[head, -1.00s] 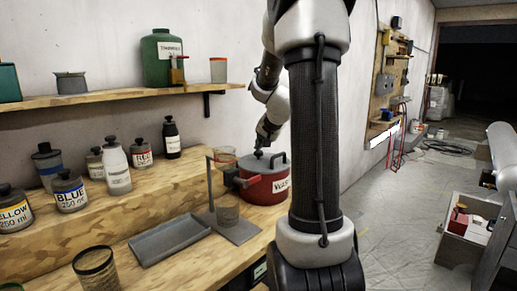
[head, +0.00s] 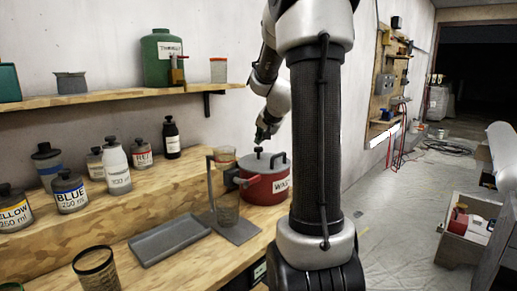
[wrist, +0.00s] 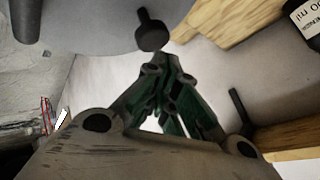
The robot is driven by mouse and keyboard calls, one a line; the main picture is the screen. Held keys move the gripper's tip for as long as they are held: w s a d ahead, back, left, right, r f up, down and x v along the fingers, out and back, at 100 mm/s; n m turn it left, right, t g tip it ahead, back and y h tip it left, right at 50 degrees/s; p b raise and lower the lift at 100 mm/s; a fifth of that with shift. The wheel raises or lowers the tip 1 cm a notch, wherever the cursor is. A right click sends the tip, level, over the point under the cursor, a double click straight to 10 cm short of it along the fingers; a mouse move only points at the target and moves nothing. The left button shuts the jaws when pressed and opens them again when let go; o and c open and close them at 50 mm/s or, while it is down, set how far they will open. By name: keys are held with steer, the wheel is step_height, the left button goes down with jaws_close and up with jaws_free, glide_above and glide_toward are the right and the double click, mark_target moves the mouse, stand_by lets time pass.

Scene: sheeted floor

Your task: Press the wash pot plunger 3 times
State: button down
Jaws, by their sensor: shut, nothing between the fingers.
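The red wash pot (head: 265,186) with a grey lid stands on the bench behind a small grey stand. Its black plunger knob (head: 259,151) sticks up from the lid. In the wrist view the plunger (wrist: 151,32) is upper centre against the grey lid (wrist: 90,22). My gripper (head: 262,138) is above the plunger, with a small gap seeming to separate them. In the wrist view my gripper (wrist: 170,62) has its fingers together, empty, with the tips just beside the knob.
A clear glass vessel (head: 228,208) stands on the stand's base (head: 240,232) before the pot. A grey tray (head: 170,238) and an open beaker (head: 96,268) lie nearer. Several labelled bottles stand left. A shelf (head: 120,97) runs above.

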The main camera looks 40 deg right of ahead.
mark_target(261, 147)
steer(key=shift+r, duration=0.3)
steer(key=shift+r, duration=0.1)
steer(key=shift+r, duration=2.4)
step_height(261, 147, up, 4)
steer(key=shift+f, duration=0.1)
stand_by(0.4)
steer(key=shift+f, duration=4.45)
